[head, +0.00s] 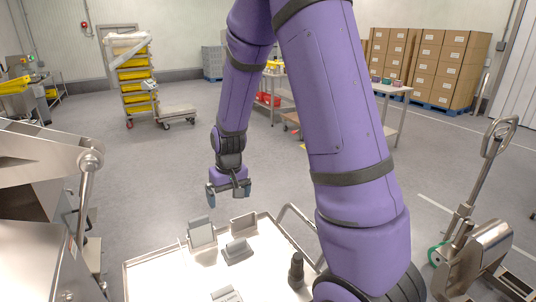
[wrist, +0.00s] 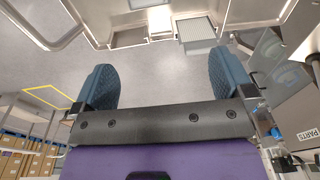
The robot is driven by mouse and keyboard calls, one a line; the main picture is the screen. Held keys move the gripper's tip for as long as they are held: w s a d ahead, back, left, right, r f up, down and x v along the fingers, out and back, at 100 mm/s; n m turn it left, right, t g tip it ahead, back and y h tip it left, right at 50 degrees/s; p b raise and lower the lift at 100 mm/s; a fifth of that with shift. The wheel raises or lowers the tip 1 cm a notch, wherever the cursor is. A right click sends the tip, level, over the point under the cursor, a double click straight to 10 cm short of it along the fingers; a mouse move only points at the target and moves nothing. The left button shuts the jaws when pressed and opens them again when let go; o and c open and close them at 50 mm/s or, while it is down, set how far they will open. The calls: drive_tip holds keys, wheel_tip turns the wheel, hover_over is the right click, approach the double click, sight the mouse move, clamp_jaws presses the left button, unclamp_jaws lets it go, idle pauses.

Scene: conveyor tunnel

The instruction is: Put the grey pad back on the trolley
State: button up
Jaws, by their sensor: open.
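The trolley (head: 165,270) has a bright white top with a metal rim and shows at the bottom of the head view. Several grey pieces sit on it: an upright grey plate (head: 201,232), a second plate (head: 244,222) and a low grey block (head: 237,251). I cannot tell which one is the grey pad. In the wrist view a ribbed grey piece (wrist: 196,34) shows at the top, beyond the fingers. My gripper (head: 229,194) is open and empty, with blue-grey fingertips, beyond the trolley's far edge. Its spread fingers also show in the wrist view (wrist: 151,82).
A black upright piece (head: 296,270) stands at the trolley's right. A steel machine (head: 40,180) is at the left and a pallet jack (head: 470,235) at the right. A rack of yellow trays (head: 136,85) stands behind. Grey floor between is clear.

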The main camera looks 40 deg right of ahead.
drive_tip(key=s+a+r+n+t, duration=0.1)
drive_tip(key=s+a+r, duration=0.1)
drive_tip(key=s+r, duration=0.5)
drive_tip(key=s+a+r+t, duration=0.1)
drive_tip(key=s+a+r, duration=0.15)
drive_tip(key=r, duration=0.85)
drive_tip(key=s+r+t, duration=0.1)
drive_tip(key=s+r, duration=0.2)
drive_tip(key=s, duration=0.4)
drive_tip(key=s+r+t, duration=0.1)
drive_tip(key=s+r, duration=0.3)
drive_tip(key=s, duration=0.3)
drive_tip(key=shift+s+a+n, duration=0.15)
drive_tip(key=shift+a+n, duration=0.05)
drive_tip(key=shift+n, duration=0.2)
